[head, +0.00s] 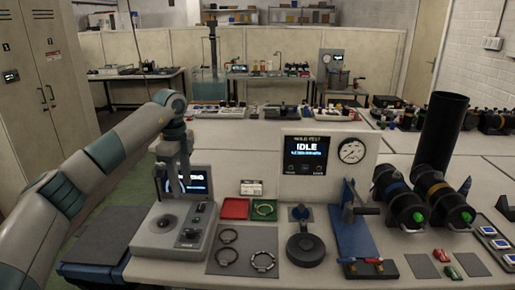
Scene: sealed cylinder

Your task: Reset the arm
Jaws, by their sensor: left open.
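My left arm (110,148) reaches in from the left and bends down at the wrist. My left gripper (178,192) points down above the grey bench device (172,231) at the front left of the table; it is open and I see nothing held in it. Its fingertips are small and partly lost against the device and the dark screen behind. Whether they touch the device I cannot tell. My right gripper is not in view.
Right of the device are a grey mat with several rings (262,261), red (234,208) and green (264,210) trays, a test panel reading IDLE (306,147), a blue lever fixture (352,235), black cylinders with green tips (405,205) and a tall black tube (440,140). Lockers (38,85) stand left.

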